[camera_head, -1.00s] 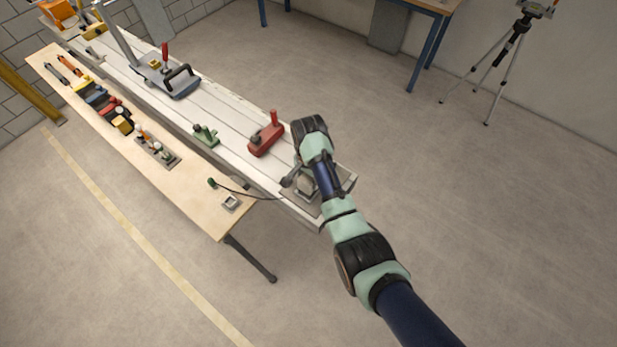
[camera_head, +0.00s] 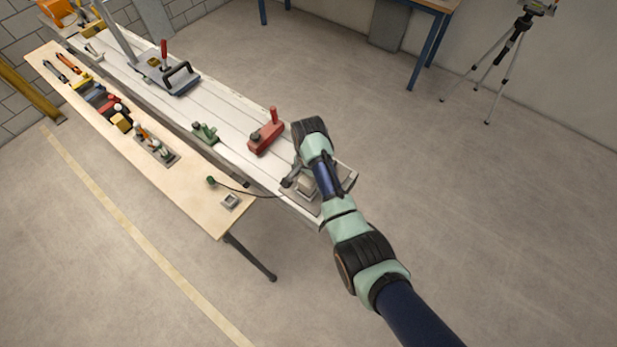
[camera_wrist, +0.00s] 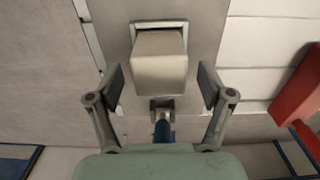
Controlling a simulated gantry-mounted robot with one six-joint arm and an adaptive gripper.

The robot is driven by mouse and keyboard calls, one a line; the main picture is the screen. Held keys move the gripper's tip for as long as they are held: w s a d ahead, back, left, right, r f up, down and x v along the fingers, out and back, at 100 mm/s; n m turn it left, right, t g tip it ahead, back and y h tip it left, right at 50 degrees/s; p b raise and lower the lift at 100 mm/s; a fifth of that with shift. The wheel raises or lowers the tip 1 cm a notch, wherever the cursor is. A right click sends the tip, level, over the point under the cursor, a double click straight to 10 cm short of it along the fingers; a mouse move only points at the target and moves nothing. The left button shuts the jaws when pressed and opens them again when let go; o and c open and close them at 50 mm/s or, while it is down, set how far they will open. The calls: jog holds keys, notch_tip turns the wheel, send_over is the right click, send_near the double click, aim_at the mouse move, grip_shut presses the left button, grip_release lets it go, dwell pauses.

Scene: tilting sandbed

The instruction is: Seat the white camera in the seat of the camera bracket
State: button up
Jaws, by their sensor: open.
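The white camera (camera_wrist: 159,62) is a pale box in the middle of the wrist view, within or against a light rectangular frame, the bracket seat (camera_wrist: 183,28). I cannot tell how deep it sits. The grey bracket plate (camera_wrist: 207,45) lies behind it. In the head view the camera (camera_head: 306,184) shows beside my arm at the bed's near end. My gripper (camera_wrist: 161,86) is open, with one finger on each side of the camera's lower end and visible gaps to both. A grey fitting with a dark blue part (camera_wrist: 162,118) is just below the camera.
A red block with a handle (camera_head: 266,136) stands close by, also at right in the wrist view (camera_wrist: 300,90). A green fixture (camera_head: 205,134) is farther along the bed. A dark cable (camera_head: 240,192) runs from the wooden table toward the bracket. A small pale frame (camera_head: 231,201) lies there.

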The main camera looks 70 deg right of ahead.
notch_tip(320, 180, up, 8)
jog(key=shift+f, duration=0.2)
dwell(0.4)
jog(key=w+a+r+n+t+h, duration=0.1)
jog(key=w+a+r+n+t, duration=0.2)
jog(key=w+a+n, duration=0.55)
jog(key=w+a+r+n+t+h, duration=0.1)
jog(key=w+a+r+n+t, duration=0.25)
jog(key=a, duration=0.95)
jog(key=a+r+n+t, duration=0.3)
jog(key=a+r+n, duration=0.25)
jog(key=a, duration=0.55)
jog(key=s+a+r+n+t+y, duration=0.2)
jog(key=s+a+r+n+t, duration=0.15)
jog(key=a+r, duration=0.35)
notch_tip(320, 180, up, 18)
jog(key=a+p, duration=0.1)
jog(key=p, duration=1.7)
jog(key=shift+s+a+p, duration=0.15)
jog(key=shift+s+p, duration=0.1)
jog(key=shift+p, duration=0.15)
